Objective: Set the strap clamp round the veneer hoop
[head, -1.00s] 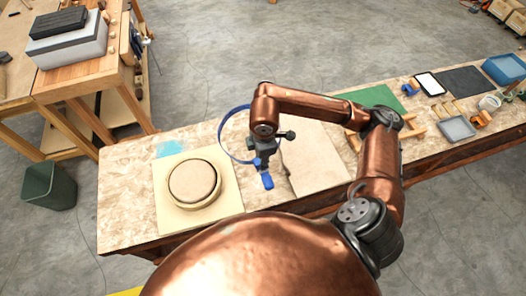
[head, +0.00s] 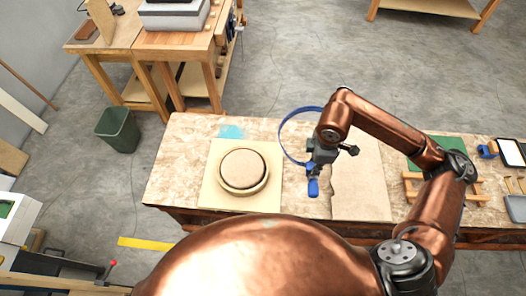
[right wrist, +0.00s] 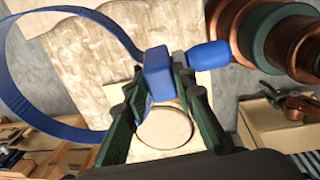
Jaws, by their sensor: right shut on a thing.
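The strap clamp (head: 284,140) is a blue band open in a wide loop, with a blue handle (head: 313,188) hanging below. My right gripper (head: 319,158) is shut on its blue block, which shows between the fingers in the right wrist view (right wrist: 158,75). It holds the clamp above the bench, to the right of the veneer hoop. The veneer hoop (head: 244,190) is a pale ring around a round form (head: 243,168) on a square board (head: 213,188). The strap loop is apart from the hoop. My left gripper is not in view.
The workbench (head: 175,170) is clear left of the board. A brown sheet (head: 362,185) lies right of the clamp, with a green mat (head: 425,145) and wooden pieces beyond. A green bin (head: 118,130) stands on the floor at left, near a wooden side table (head: 150,45).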

